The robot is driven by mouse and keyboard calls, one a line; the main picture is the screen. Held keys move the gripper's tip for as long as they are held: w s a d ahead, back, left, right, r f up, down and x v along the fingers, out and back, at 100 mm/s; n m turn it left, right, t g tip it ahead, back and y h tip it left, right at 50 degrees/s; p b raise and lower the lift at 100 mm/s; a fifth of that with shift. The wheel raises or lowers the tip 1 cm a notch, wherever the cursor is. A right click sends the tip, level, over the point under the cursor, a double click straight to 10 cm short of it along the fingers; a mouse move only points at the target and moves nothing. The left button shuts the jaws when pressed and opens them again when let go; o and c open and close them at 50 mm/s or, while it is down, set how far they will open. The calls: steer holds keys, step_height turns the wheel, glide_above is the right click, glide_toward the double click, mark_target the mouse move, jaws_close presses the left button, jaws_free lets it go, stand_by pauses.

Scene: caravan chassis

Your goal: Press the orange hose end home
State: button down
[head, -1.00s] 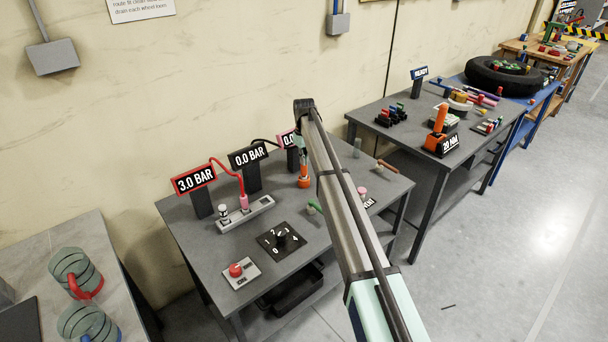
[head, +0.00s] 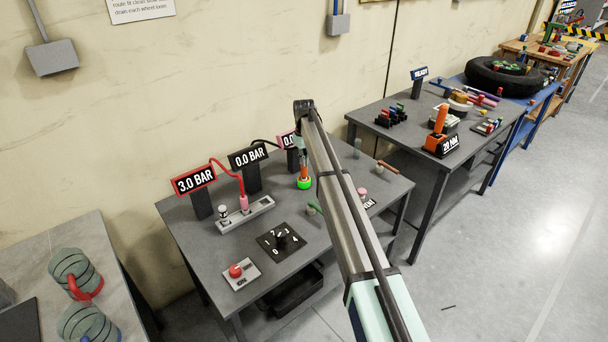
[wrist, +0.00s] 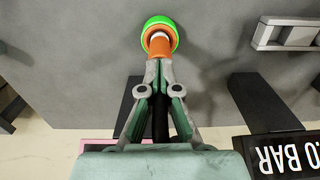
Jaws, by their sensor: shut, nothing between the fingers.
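The orange hose end (head: 304,172) stands on the bench, with a bright green ring (head: 304,183) around its base. In the wrist view the orange hose end (wrist: 160,46) sits inside the green ring (wrist: 174,27), with a white band near it. My gripper (wrist: 158,64) is shut, its fingertips at the rear of the hose end, lined up with it. I cannot tell whether they touch it. In the head view my arm hides most of the gripper.
The grey bench (head: 205,262) holds a 3.0 BAR sign (head: 194,180), a 0.0 BAR sign (head: 248,156), a hose block (head: 262,205) with a red hose, a dial (head: 281,241) and a red button (head: 236,270). A tool bench (head: 385,145) stands to the right.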

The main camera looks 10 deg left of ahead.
steer(key=shift+r+p, duration=1)
steer(key=shift+r, duration=2.15)
